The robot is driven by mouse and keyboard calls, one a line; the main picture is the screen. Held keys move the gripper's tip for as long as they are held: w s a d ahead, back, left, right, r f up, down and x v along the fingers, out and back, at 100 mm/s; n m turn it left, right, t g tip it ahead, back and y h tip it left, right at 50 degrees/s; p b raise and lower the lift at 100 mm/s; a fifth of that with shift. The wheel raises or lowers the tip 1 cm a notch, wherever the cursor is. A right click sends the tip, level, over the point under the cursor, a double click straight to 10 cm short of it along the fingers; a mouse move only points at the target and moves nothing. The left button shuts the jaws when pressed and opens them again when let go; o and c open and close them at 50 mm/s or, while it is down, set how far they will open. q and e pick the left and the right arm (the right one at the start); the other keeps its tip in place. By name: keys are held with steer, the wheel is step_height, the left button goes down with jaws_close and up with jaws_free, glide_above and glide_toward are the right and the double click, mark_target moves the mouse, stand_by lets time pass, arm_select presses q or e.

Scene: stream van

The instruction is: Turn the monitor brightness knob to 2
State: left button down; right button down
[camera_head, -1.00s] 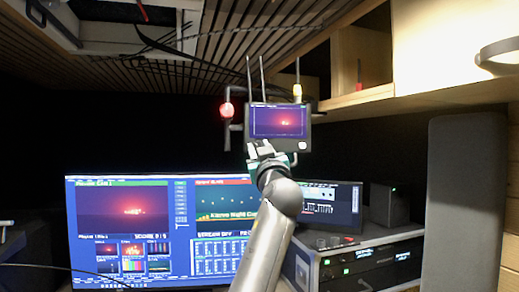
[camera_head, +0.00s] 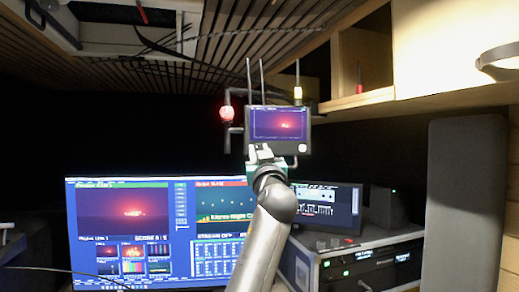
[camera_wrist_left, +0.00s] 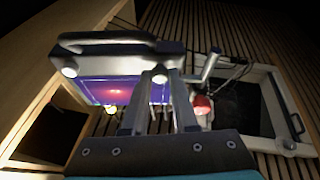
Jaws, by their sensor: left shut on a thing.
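The small field monitor (camera_head: 280,122) hangs on a bracket and shows a red-purple picture with a bright spot. One pale round knob (camera_head: 302,147) is on its lower right front corner and is free; it also shows in the wrist view (camera_wrist_left: 70,70). My left gripper (camera_head: 261,152) is at the monitor's lower left front. In the left wrist view its fingers (camera_wrist_left: 165,78) are closed around a second pale knob (camera_wrist_left: 159,76), mostly hidden between the fingertips. I cannot read any knob label or scale. My right gripper is not in view.
A red lamp (camera_head: 226,113) and a yellow-topped rod (camera_head: 298,92) flank the monitor, with antennas above. Below are a large screen (camera_head: 125,215), a smaller screen (camera_head: 335,208) and a rack unit (camera_head: 370,265). A wooden cabinet (camera_head: 360,104) is at the right.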

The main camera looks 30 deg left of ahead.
arm_select(q)
steer(key=m+h+p, duration=0.2)
steer(key=m+p, duration=0.2)
steer(key=m+t+h+p, duration=0.1)
steer(key=m+h+p, duration=0.1)
steer(key=m+p, duration=0.2)
steer(key=m+t+h+p, duration=0.1)
steer(key=m+h+p, duration=0.1)
steer(key=m+p, duration=0.2)
steer(key=shift+s+a+r+m+p, duration=0.15)
steer(key=shift+a+r+m+p, duration=0.15)
steer(key=shift+m, duration=0.4)
steer(key=shift+f+m+h+p, duration=0.15)
steer(key=shift+m+h+p, duration=0.25)
steer(key=shift+m+p, duration=0.45)
steer(key=c, duration=0.7)
jaws_free()
steer(key=shift+s+d+f, duration=0.1)
steer(key=b+v, duration=0.1)
steer(key=v, duration=0.6)
steer(key=b+v, duration=0.2)
steer(key=v, duration=0.6)
steer(key=shift+f, duration=0.25)
